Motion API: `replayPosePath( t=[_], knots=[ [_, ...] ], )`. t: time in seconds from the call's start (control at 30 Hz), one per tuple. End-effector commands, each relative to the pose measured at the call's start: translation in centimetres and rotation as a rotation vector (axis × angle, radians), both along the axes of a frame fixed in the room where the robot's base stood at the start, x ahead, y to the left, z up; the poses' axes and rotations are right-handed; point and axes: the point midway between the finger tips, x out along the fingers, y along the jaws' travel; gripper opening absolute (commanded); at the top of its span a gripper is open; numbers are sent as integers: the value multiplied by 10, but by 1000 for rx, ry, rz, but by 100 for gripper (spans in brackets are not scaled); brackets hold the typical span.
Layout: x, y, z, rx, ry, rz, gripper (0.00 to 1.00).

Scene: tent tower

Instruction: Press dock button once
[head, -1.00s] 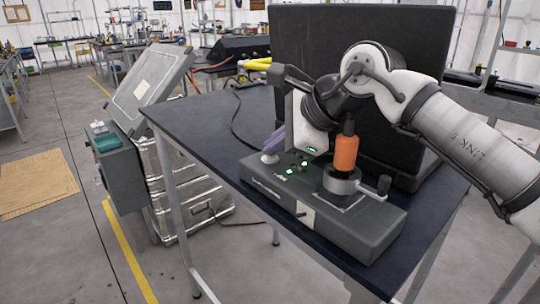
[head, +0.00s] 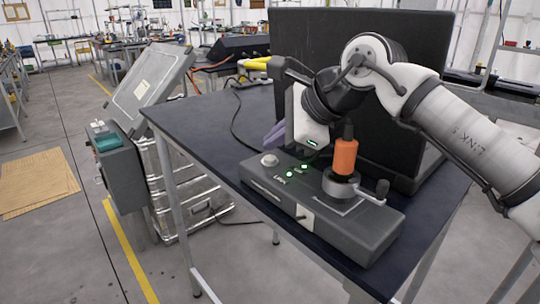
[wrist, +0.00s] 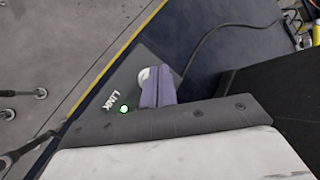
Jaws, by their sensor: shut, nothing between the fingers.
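The dock is a dark grey box (head: 345,232) on the table with an orange cylinder (head: 345,157) upright in a round clamp. Its pale domed button (head: 269,160) sits at the box's left end, near green lights (head: 304,167) and a LINK label. My gripper (head: 273,137) has purple fingers, shut and empty, above and behind the button in the head view. In the wrist view the fingers (wrist: 158,88) partly cover the button (wrist: 143,77), and a green light (wrist: 124,109) shows beside LINK. The exact gap from fingertips to button cannot be told.
A large black panel (head: 400,60) stands behind the dock on the dark table (head: 200,118). The clamp's side lever (head: 381,189) sticks out to the right. A black cable (head: 237,115) lies on the table. Metal cases (head: 185,180) stand on the floor at left.

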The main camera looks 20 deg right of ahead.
Motion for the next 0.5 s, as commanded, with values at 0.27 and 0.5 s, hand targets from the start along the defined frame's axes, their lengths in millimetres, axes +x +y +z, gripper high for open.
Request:
replayPosePath(
  t=[0.27,0.5],
  knots=[
    [0,0,16,0,-2,1,0],
    [0,0,41,2,-1,1,0]
  ],
)
